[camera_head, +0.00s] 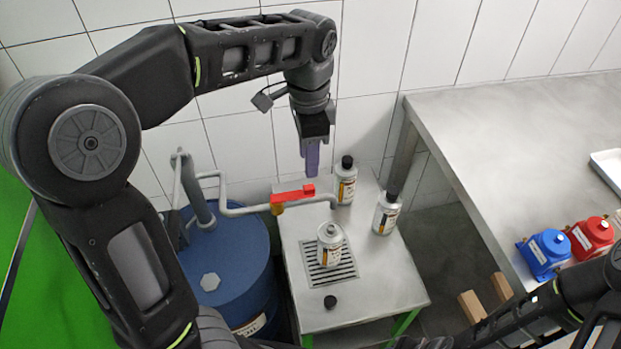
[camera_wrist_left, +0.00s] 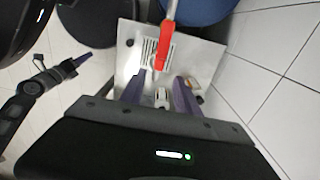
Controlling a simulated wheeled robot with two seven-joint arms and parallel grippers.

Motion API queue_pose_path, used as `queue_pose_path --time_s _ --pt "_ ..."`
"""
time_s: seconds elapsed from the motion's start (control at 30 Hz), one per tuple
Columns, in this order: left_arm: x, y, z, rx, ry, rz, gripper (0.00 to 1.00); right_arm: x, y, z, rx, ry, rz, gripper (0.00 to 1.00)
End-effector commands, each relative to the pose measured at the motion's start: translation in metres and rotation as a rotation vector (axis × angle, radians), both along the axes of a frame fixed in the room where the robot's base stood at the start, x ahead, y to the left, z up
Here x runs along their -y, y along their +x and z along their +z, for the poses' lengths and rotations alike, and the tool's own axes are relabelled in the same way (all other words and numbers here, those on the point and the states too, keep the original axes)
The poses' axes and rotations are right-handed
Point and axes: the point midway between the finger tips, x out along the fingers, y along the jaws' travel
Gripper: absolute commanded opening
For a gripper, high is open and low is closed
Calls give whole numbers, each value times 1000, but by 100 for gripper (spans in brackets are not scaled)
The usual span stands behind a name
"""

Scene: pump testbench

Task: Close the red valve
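The red valve handle (camera_head: 293,195) sits on a grey pipe (camera_head: 238,211) above the small metal table. It lies roughly along the pipe. In the left wrist view the handle (camera_wrist_left: 165,45) is ahead of the fingers, near the top middle. My left gripper (camera_head: 312,160) points down above and slightly right of the handle in the head view, apart from it. Its purple fingers are spread and empty in the left wrist view (camera_wrist_left: 159,92). My right gripper (camera_wrist_left: 73,66) shows at the left of the left wrist view; its finger gap is not clear.
An open bottle (camera_head: 330,247) stands on the grate below the spout. Two black-capped bottles (camera_head: 346,181) (camera_head: 386,213) stand behind and right. A loose black cap (camera_head: 330,302) lies in front. A blue barrel (camera_head: 232,271) stands left. Blue (camera_head: 545,254) and red (camera_head: 590,237) pumps sit on the bench.

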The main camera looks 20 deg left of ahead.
Motion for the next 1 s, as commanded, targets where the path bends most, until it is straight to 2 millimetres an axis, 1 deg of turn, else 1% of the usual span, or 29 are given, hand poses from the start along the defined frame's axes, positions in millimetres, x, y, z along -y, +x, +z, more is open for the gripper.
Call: queue_pose_path --time_s 0.13,0.27,0.5,0.6,0.7,0.8,1.0 --pt "0 0 -4 -1 0 0 38 0 0 1 0 0 0 36" --pt "0 0 -16 -3 0 1 38 0 0 2 0 0 0 36" --pt "0 -1 -52 -3 1 1 38 0 -1 7 -2 -2 -1 36" --pt "0 0 -66 -1 0 1 38 0 -1 8 -3 -2 -1 36" --pt "0 0 -74 0 0 2 38 0 -1 8 -3 -3 -1 36" --pt "0 0 -78 1 -1 3 38 1 -1 8 -3 -3 -1 36" --pt "0 0 -78 2 -1 2 38 1 -1 8 -3 -3 -1 36"
